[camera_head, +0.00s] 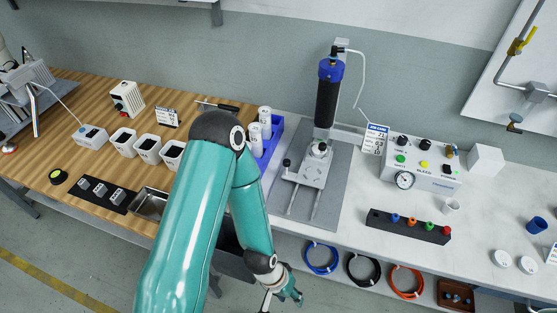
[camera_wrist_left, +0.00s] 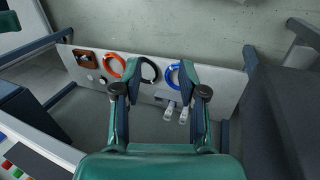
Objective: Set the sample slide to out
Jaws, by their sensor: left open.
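The sample slide (camera_head: 311,170) is a light metal carriage with a small knob on its left side. It sits on two rails on a grey base plate (camera_head: 333,196), below an upright black cylinder with a blue cap (camera_head: 326,95). A round metal fitting (camera_head: 319,150) is on the slide's far part, and bare rails show toward the front. My left gripper (camera_head: 283,297) hangs low in front of the bench, well away from the slide. In the left wrist view, its two fingers (camera_wrist_left: 160,82) are spread with nothing between them. The right gripper is not in view.
Blue, black and orange hose coils (camera_head: 360,269) lie on a lower shelf, also seen beyond my fingers. A control box with gauge (camera_head: 421,178) and a black block with coloured pieces (camera_head: 408,226) stand right of the plate. A blue rack (camera_head: 270,145) stands left.

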